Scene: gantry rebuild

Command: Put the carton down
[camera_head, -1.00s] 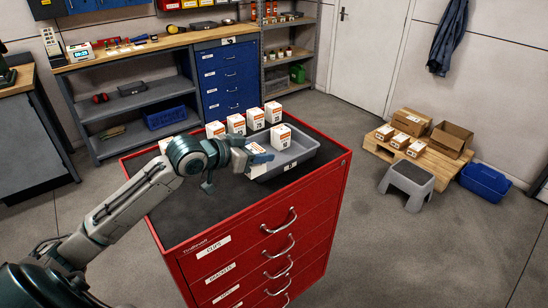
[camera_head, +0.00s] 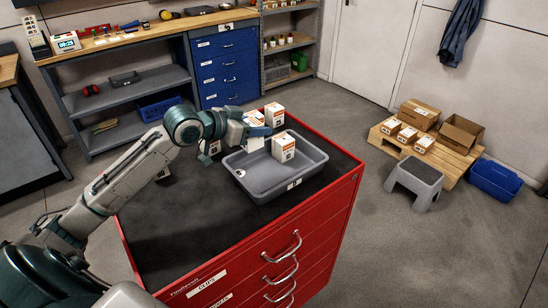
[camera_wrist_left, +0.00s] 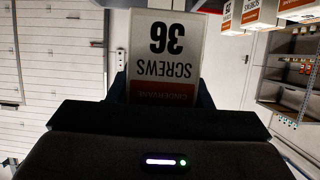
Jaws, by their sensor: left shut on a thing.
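My left gripper (camera_head: 257,132) is shut on a white carton (camera_head: 255,144), which shows just below the fingers. In the left wrist view the held carton (camera_wrist_left: 165,48) fills the jaws, its print "36 SCREWS" upside down above an orange band. In the head view it overlaps the back left rim of a grey tray (camera_head: 262,188) on the red cabinet; I cannot tell whether it touches anything. Another carton (camera_head: 283,147) stands inside the tray. My right gripper is not in view.
More cartons (camera_head: 275,114) stand behind the tray on the red cabinet (camera_head: 300,240), some partly hidden by my left arm. The dark cabinet top (camera_head: 185,230) is clear in front of the tray. A step stool (camera_head: 414,178) and a loaded pallet (camera_head: 450,158) are at right.

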